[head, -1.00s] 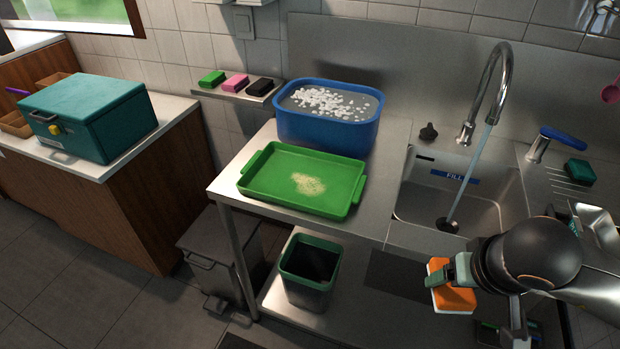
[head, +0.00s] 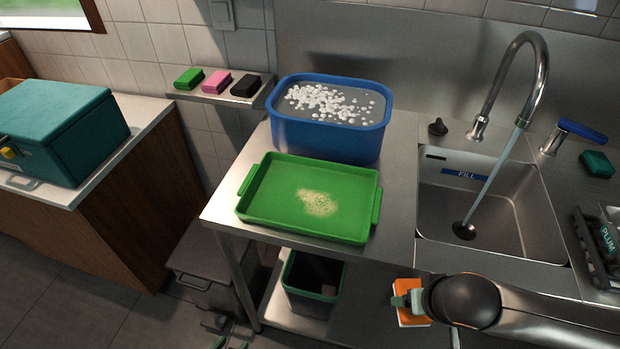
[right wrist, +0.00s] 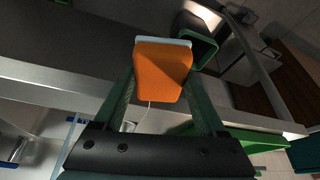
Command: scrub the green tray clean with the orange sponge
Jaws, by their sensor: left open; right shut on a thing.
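The green tray (head: 265,218) lies flat on the steel counter, with a pale, grainy smear (head: 318,203) right of its middle. The orange sponge (head: 413,319) has a pale layer on one side. My right gripper (head: 405,300) is shut on it, below and right of the tray, in front of the counter and apart from the tray. In the right wrist view the sponge (right wrist: 163,72) sits between the two green fingers. My left gripper (head: 230,343) is open and empty at the bottom edge; only its fingertips show.
A blue tub (head: 335,143) of water with white foam stands just behind the tray. A sink (head: 490,205) with a running tap (head: 530,75) is to the right. A dark bin (head: 312,285) stands below the counter. Green, pink and black sponges lie on a wall shelf (head: 210,97).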

